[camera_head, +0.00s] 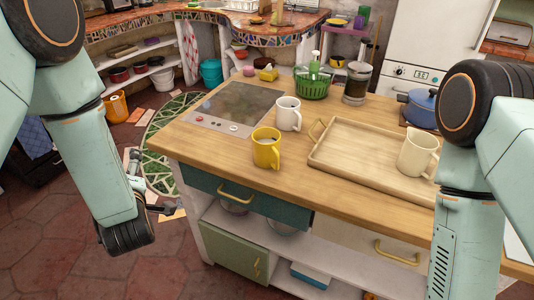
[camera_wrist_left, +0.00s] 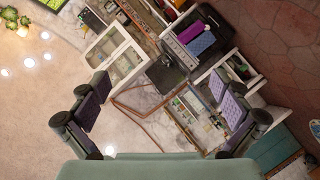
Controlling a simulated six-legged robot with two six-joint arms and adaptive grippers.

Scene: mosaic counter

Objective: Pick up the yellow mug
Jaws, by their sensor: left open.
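The yellow mug (camera_head: 266,148) stands upright on the wooden counter top near its front edge, with its handle to the right and a dark opening on top. It is not visible in the left wrist view. My left gripper (camera_head: 152,190) hangs left of the counter, below its top and well apart from the mug. In the left wrist view its two fingers (camera_wrist_left: 160,90) are spread wide with nothing between them. My right arm comes in at the right, but its gripper is out of view.
A white mug (camera_head: 288,114) stands just behind the yellow one. A wooden tray (camera_head: 338,163) lies to the right, with a cream jug (camera_head: 417,153) on it. A cooktop (camera_head: 235,106) is at the left. Bare counter (camera_head: 215,157) lies left of the yellow mug.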

